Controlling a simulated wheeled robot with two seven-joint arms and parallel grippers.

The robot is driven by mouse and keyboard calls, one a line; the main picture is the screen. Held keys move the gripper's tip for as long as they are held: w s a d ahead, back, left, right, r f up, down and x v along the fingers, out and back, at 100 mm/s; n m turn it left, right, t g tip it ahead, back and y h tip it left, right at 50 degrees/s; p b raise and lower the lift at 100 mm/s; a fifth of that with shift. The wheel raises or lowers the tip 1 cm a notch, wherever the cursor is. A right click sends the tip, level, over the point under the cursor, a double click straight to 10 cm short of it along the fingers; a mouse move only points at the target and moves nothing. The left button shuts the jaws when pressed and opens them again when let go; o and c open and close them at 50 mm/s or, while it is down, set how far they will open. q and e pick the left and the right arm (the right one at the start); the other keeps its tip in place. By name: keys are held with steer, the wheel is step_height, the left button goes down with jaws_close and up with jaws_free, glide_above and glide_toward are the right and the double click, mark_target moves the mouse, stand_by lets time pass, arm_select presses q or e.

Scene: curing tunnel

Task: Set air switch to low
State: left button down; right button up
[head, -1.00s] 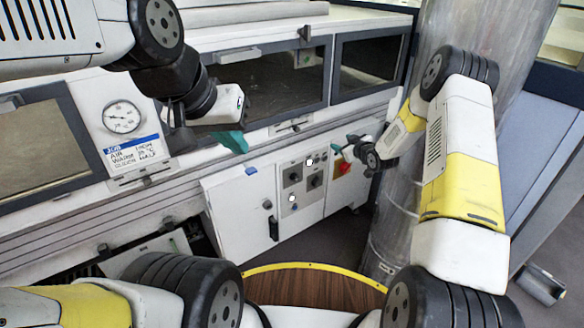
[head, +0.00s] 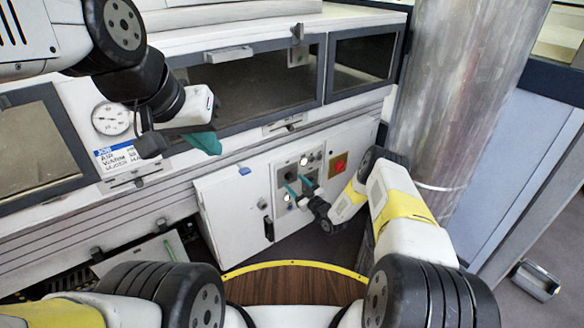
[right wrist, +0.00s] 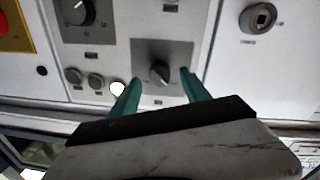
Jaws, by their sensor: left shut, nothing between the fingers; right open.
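The control panel (head: 277,206) is on the white cabinet front in the head view. In the right wrist view a black rotary knob (right wrist: 159,72) sits on a grey plate (right wrist: 143,50), its ridge tilted. A second black knob (right wrist: 76,12) is at upper left. The labels are too small to read, so I cannot tell which knob is the air switch. My right gripper (head: 298,185) is open at the panel, its teal fingers to either side of the first knob; contact is not visible. My left gripper (head: 205,143) is shut and empty, away from the panel.
A red switch on a yellow plate (head: 338,164) is right of the knobs. A white lit button (right wrist: 117,88) is close to one right finger. A job card (head: 117,157) and dial gauge (head: 111,119) are at left. A large metal duct (head: 453,90) stands at right.

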steer(key=shift+x, duration=1.4)
jaws_close()
steer(key=shift+m, duration=0.3)
steer(key=m, duration=0.8)
steer(key=shift+m+g, duration=0.3)
steer(key=shift+m, duration=0.1)
